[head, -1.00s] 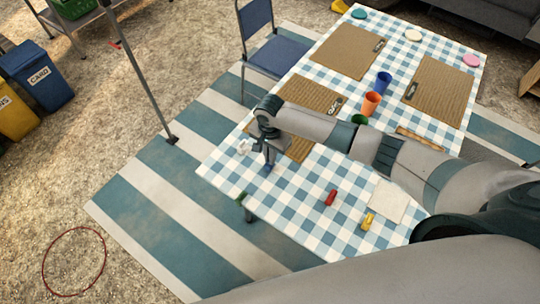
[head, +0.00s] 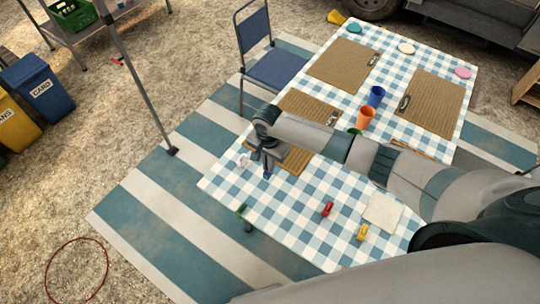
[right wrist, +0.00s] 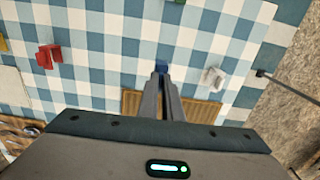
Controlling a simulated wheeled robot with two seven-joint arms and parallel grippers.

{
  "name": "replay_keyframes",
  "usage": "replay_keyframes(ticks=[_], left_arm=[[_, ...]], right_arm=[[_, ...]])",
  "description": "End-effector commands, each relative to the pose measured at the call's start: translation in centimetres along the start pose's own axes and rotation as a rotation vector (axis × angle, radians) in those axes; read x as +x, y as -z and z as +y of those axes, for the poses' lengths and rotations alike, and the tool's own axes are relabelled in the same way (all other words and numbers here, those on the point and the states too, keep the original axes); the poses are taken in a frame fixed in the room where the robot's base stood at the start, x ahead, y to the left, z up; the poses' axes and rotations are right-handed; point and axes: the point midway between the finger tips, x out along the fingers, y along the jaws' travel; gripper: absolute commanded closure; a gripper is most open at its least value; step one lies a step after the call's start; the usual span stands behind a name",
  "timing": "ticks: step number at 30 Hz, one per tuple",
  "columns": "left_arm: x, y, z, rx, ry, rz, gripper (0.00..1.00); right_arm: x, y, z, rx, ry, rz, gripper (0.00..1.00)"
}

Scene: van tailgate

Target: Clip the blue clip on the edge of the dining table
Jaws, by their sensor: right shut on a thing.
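My right gripper (head: 268,167) reaches over the near left part of the dining table (head: 290,220), which has a blue and white checked cloth. It is shut on the blue clip (head: 267,175), which shows small at the fingertips. In the right wrist view the closed fingers (right wrist: 163,80) point at the cloth with the blue clip (right wrist: 161,66) between their tips. I cannot tell whether the clip touches the cloth. A green clip (head: 242,208) sits at the table's near left edge. My left gripper is not in view.
A white clip (head: 243,161), a red clip (head: 327,209) and a yellow clip (head: 362,232) are on the table. A woven placemat (head: 297,160) lies under my gripper. Orange (head: 365,118) and blue (head: 376,97) cups stand behind my arm. A pole (head: 145,85) stands left of the table.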

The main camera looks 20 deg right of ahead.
Motion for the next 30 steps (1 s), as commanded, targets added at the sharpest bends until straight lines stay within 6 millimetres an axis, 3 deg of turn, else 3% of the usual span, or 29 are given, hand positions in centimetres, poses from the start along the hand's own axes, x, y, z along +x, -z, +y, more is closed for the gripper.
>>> replay_keyframes(ticks=[5,11,21,30], left_arm=[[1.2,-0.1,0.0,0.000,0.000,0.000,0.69],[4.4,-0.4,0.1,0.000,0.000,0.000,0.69],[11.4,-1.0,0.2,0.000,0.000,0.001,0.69],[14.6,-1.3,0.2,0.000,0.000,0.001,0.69]], right_arm=[[0.1,-0.2,0.4,-0.043,0.005,-0.003,1.00],[-0.1,-1.2,2.0,-0.185,0.018,-0.011,1.00],[-1.6,-4.5,8.6,-0.601,0.024,-0.013,1.00],[-2.8,-6.5,13.8,-0.854,0.004,-0.001,1.00]])
